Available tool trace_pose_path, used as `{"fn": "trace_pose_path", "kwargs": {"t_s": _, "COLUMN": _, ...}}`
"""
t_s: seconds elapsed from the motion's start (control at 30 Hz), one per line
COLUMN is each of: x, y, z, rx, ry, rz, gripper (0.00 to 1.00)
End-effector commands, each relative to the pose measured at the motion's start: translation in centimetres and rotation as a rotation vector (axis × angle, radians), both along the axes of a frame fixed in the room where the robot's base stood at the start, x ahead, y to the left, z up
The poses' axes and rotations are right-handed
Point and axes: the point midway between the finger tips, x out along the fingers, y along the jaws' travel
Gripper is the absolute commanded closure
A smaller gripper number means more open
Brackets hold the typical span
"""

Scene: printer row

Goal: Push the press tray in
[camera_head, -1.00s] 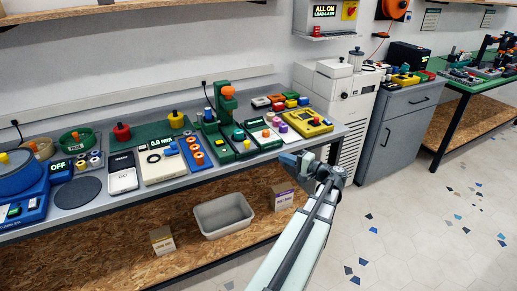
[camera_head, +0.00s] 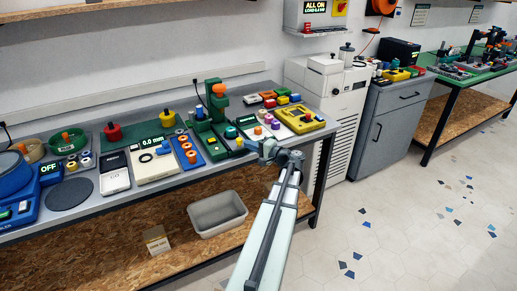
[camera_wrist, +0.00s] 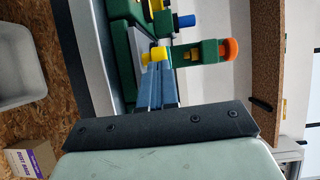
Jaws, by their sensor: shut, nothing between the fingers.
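The green press (camera_head: 218,103) with an orange knob stands on the grey bench. Its low front part, the tray (camera_head: 228,147), has a small yellow knob (camera_head: 240,142) near its front end. My gripper (camera_head: 251,146) is shut and empty, at the bench's front edge just right of the yellow knob. In the wrist view, the blue-grey fingertips (camera_wrist: 154,66) reach up to the yellow knob (camera_wrist: 154,54). I cannot tell whether they touch it. The press's orange knob (camera_wrist: 230,49) shows to their right. The fingers and knob partly hide the tray.
A blue block with orange rings (camera_head: 187,152) lies left of the press. A white board with coloured knobs (camera_head: 262,131) and a yellow box (camera_head: 300,120) stand to its right. A grey bin (camera_head: 217,213) sits on the lower shelf.

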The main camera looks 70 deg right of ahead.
Motion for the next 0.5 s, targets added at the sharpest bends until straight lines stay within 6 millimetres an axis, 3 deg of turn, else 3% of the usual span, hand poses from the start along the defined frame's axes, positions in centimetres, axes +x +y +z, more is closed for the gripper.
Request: {"fn": "trace_pose_path", "kwargs": {"t_s": 0.5, "x": 1.05, "y": -0.33, "z": -0.03, "rx": 0.000, "ry": 0.000, "rz": 0.000, "gripper": 1.00}}
